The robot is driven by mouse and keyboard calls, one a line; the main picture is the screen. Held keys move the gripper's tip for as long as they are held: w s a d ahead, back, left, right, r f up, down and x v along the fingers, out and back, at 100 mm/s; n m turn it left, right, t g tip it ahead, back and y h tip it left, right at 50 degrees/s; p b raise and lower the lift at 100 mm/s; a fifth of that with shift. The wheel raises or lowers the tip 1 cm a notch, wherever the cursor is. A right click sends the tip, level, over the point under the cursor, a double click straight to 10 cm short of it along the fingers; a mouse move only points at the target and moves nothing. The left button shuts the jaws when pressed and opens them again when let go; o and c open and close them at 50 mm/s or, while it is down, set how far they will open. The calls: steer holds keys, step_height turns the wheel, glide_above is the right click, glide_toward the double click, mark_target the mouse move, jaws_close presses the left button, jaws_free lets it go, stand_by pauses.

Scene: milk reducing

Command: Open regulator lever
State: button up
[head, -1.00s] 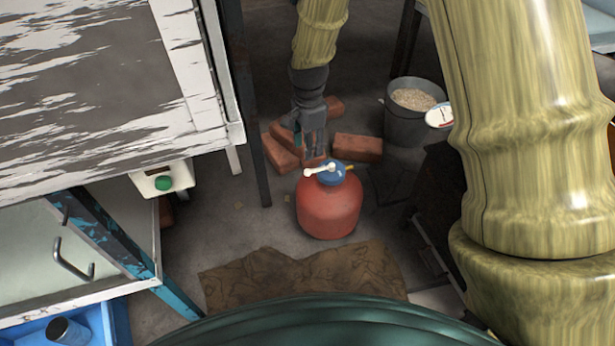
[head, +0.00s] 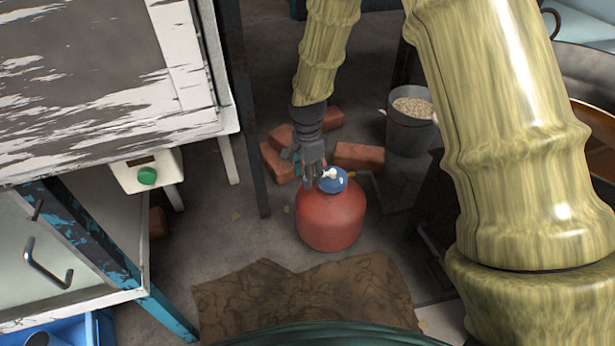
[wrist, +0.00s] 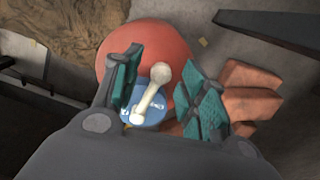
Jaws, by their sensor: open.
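A red gas bottle (head: 330,220) stands on the floor in the middle of the head view, with a blue regulator (head: 335,182) on top. A white lever (head: 329,173) lies across the regulator. My gripper (head: 311,182) reaches down from above, just left of the regulator, and covers part of the lever there. In the wrist view the white lever (wrist: 152,95) runs slantwise over the blue regulator (wrist: 146,121). My gripper (wrist: 160,97) is open, with its teal pads on either side of the lever. I cannot tell whether a pad touches it.
Several bricks (head: 359,156) lie behind the bottle. A grey bucket of pale grain (head: 410,107) stands behind right. A brown cloth (head: 300,297) lies on the floor in front. A dark table leg (head: 243,130) stands to the left, near my arm.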

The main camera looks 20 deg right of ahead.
steer(key=shift+f, duration=0.25)
jaws_close()
